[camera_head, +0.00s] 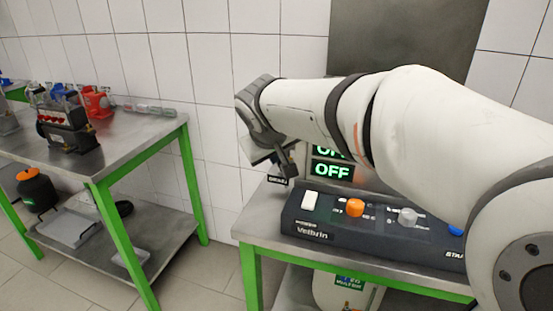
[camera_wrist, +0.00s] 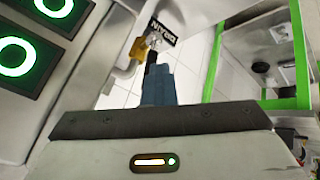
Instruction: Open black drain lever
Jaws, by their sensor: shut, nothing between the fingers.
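In the wrist view a brass valve (camera_wrist: 139,47) sits beside a black label (camera_wrist: 161,33) whose text appears upside down and seems to read "DRAIN". A small dark piece, probably the black drain lever (camera_wrist: 152,54), shows between the valve and my gripper (camera_wrist: 158,68). My gripper's fingers are shut and empty, their tips close to this dark piece; I cannot tell whether they touch. In the head view my gripper (camera_head: 291,172) points down at the left end of the testbench, just above the drain label (camera_head: 278,181). The lever and valve cannot be made out there.
The control box (camera_head: 325,229) with an orange knob (camera_head: 355,208) stands below my arm, in front of a green "OFF" display (camera_head: 332,170). A green-framed table (camera_head: 150,139) with a pump (camera_head: 66,127) stands left. Floor (camera_head: 222,262) between the tables is clear.

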